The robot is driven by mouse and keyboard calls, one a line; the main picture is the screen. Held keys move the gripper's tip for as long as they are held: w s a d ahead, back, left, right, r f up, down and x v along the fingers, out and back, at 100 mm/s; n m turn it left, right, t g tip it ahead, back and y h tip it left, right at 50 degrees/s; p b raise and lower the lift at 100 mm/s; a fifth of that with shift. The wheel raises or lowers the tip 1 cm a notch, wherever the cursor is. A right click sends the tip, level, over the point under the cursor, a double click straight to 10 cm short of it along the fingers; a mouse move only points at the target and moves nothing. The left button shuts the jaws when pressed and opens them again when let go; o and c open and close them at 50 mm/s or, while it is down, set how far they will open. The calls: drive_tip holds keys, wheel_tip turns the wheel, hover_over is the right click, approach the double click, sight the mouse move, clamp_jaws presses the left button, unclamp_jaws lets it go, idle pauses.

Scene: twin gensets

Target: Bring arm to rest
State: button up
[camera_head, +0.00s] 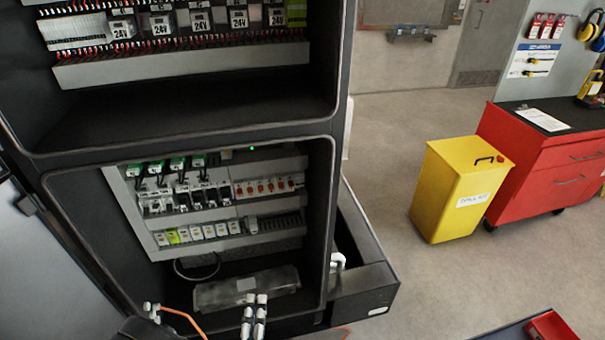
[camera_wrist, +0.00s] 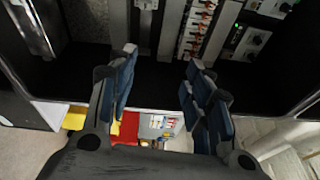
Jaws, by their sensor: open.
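My gripper (camera_wrist: 160,70) shows in the wrist view with its two blue-padded fingers spread apart. Nothing is held between them. Beyond the fingertips is a dark cabinet interior with rows of electrical parts (camera_wrist: 195,30). I cannot tell how far the fingertips are from these parts. In the head view the open cabinet (camera_head: 180,148) fills the left side, with its lower compartment holding breakers and relays (camera_head: 205,200). I cannot make out my gripper for certain in the head view.
A drawer-like dark box (camera_head: 365,285) juts out at the cabinet's lower right. White-ended fittings (camera_head: 261,315) and an orange cable (camera_head: 185,317) are at the bottom. A yellow bin (camera_head: 450,190) and a red tool cabinet (camera_head: 535,165) stand right. Floor between is clear.

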drive_tip(key=w+d+r+m+g+h, duration=0.2)
drive_tip(key=d+r+m+g+h, duration=0.2)
drive_tip(key=d+r+m+h, duration=0.45)
drive_tip(key=w+d+r+m+g+h, duration=0.3)
drive_tip(key=d+r+m+g+h, duration=0.15)
drive_tip(key=d+r+m, duration=0.5)
drive_tip(key=s+d+r+m+g+y, duration=0.25)
drive_tip(key=s+d+m+g, duration=0.75)
drive_tip(key=m, duration=0.5)
drive_tip(key=s+a+r+m+t+y, duration=0.1)
drive_tip(key=s+r+m+t+y, duration=0.1)
drive_tip(key=m, duration=0.7)
drive_tip(key=s+a+r+m+t+y, duration=0.1)
drive_tip(key=s+r+m+t+y, duration=0.2)
drive_tip(key=m+y, duration=0.6)
drive_tip(key=shift+s+a+r+m, duration=0.4)
drive_tip(key=shift+s+r+m, duration=0.4)
drive_tip(key=shift+s+r, duration=0.7)
drive_tip(key=shift+w+r, duration=0.1)
drive_tip(key=shift+w, duration=0.1)
